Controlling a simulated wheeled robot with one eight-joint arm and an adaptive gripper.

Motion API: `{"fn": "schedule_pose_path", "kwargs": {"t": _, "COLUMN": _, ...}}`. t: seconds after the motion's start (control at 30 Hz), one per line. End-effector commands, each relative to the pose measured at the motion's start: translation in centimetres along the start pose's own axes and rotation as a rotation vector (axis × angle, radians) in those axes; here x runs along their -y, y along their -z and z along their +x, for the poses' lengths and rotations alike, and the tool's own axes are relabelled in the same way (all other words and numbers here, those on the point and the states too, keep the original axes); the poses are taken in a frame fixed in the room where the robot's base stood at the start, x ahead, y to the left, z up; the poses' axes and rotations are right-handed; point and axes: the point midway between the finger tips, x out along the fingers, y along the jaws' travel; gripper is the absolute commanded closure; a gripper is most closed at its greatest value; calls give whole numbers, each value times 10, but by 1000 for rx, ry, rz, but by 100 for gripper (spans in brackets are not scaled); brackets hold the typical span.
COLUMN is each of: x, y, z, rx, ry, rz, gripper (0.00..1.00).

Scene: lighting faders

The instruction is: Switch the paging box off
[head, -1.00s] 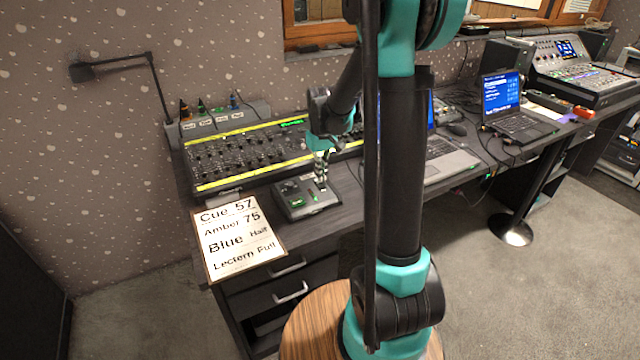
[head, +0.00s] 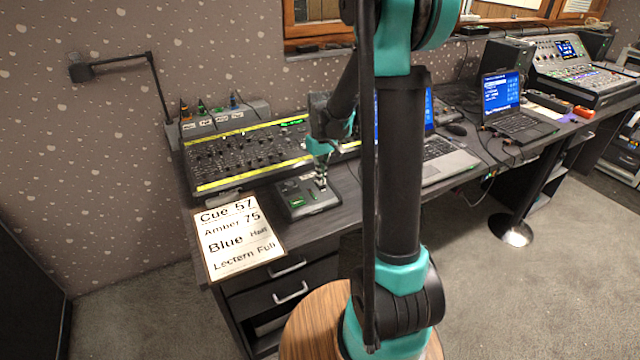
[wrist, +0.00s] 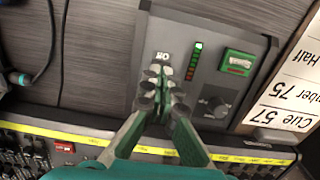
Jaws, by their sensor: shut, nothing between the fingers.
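The paging box (head: 296,209) is a small dark grey box on the desk, in front of the long fader console. My gripper (head: 321,186) points down at the right part of the box. In the wrist view, my gripper (wrist: 164,88) is shut and empty, its tips just beside the white label. The fingers hide the panel beneath them, so I see no switch. Whether they touch it, I cannot tell.
The fader console (head: 240,158) with yellow strips stands close behind the box. A cue sheet (head: 238,238) lies at the desk's front left. A laptop (head: 440,155) sits to the right, past my arm. Cables (wrist: 50,45) lie on the desk beside the box.

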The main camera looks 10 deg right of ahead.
Motion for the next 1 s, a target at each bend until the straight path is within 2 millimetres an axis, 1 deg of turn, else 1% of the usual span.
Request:
{"fn": "schedule_pose_path", "kwargs": {"t": 0.67, "x": 0, "y": 0, "z": 9, "rx": 0, "ry": 0, "rz": 0, "gripper": 100}}
{"fn": "schedule_pose_path", "kwargs": {"t": 0.77, "x": 0, "y": 0, "z": 7, "rx": 0, "ry": 0, "rz": 0, "gripper": 100}}
{"fn": "schedule_pose_path", "kwargs": {"t": 1.0, "x": 0, "y": 0, "z": -9, "rx": 0, "ry": 0, "rz": 0, "gripper": 100}}
